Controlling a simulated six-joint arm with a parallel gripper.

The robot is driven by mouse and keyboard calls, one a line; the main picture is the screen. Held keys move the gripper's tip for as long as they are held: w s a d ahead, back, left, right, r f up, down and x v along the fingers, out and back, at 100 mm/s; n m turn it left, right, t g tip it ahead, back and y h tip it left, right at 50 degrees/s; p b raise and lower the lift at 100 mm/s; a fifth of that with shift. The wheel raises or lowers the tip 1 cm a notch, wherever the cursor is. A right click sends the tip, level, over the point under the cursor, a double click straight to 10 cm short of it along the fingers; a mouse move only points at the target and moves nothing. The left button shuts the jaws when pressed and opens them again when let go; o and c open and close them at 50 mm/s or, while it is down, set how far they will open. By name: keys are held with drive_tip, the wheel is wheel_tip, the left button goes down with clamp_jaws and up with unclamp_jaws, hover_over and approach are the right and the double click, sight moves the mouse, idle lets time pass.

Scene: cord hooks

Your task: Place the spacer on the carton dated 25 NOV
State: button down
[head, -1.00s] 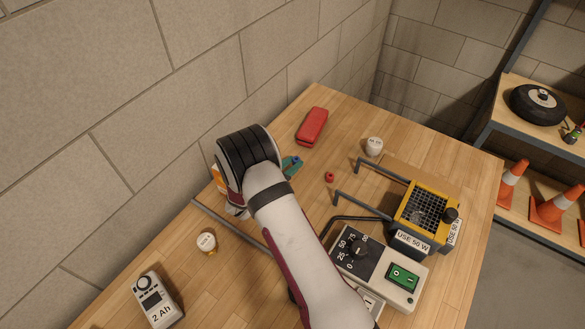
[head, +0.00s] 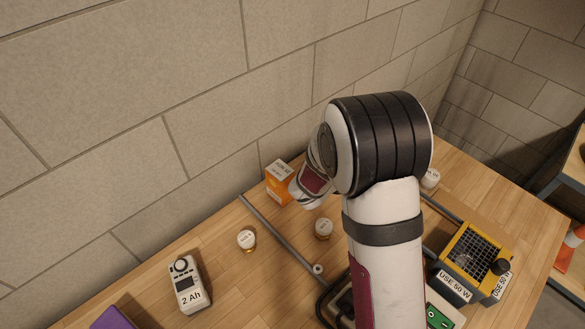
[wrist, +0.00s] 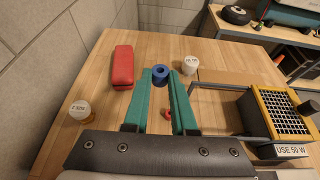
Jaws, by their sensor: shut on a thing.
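A small blue ring, which looks like the spacer (wrist: 160,74), sits between the tips of my gripper's teal fingers in the wrist view. My gripper (wrist: 160,80) is shut on it and holds it over the wooden table. In the head view my own arm hides the fingers and the spacer. An orange and white carton (head: 279,181) stands on the table near the wall, just left of my wrist. Its front carries dark print too small to read, so I cannot tell its date. The carton is not seen in the wrist view.
Jars with white lids (head: 246,240) (head: 323,229) and a grey rod (head: 280,232) lie left of my arm. A red case (wrist: 122,67) and a yellow caged unit (wrist: 284,110) flank the fingers in the wrist view.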

drive_tip(key=s+a+r, duration=0.2)
drive_tip(key=a+r, duration=0.4)
drive_tip(key=a, duration=0.6)
hover_over(273, 175)
wheel_tip(273, 175, down, 7)
drive_tip(key=shift+r, duration=0.15)
drive_tip(key=shift+f, duration=2)
drive_tip(key=c, duration=0.7)
unclamp_jaws()
